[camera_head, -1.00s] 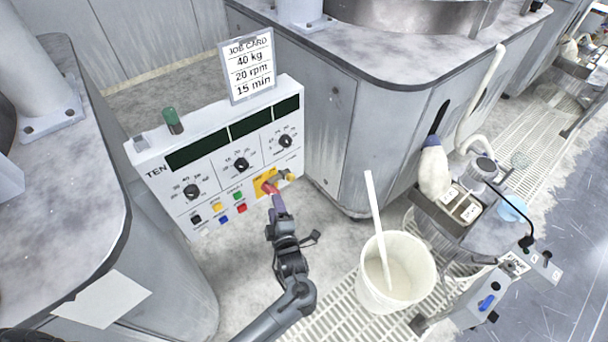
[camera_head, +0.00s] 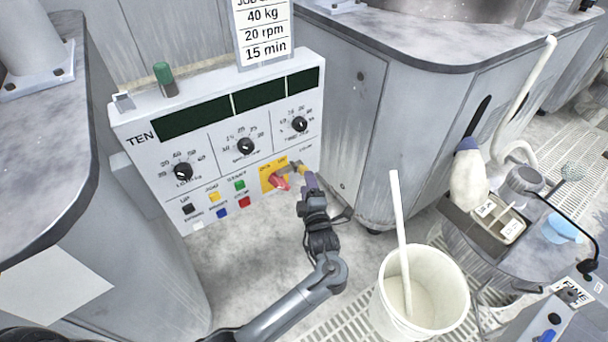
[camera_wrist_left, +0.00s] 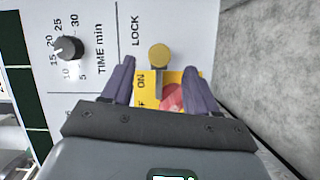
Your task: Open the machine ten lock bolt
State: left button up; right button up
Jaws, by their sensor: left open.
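The machine TEN control panel (camera_head: 215,160) stands on the left, with a yellow ON/OFF plate (camera_head: 266,178) and a red switch handle (camera_head: 282,183) at its lower right. The lock bolt (camera_wrist_left: 159,56) shows in the left wrist view as a brass round knob on a grey stem, beside the word LOCK. The red handle (camera_wrist_left: 171,97) is just below it there, partly hidden. My left gripper (camera_head: 309,180) is at the panel's right edge; in the wrist view its open fingers (camera_wrist_left: 160,74) lie either side of the bolt, with gaps. Contact cannot be told. My right gripper is not in view.
Dials and coloured buttons (camera_head: 228,198) cover the panel beside the switch. A white bucket (camera_head: 420,290) with a stick stands to the right of my left arm. A grey machine housing (camera_head: 350,130) rises just right of the panel.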

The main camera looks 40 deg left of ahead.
pick_arm(q)
jog(key=b+x, duration=0.2)
jog(key=x, duration=0.3)
jog(key=shift+w+a, duration=0.45)
jog(key=shift+a, duration=0.1)
grip_shut()
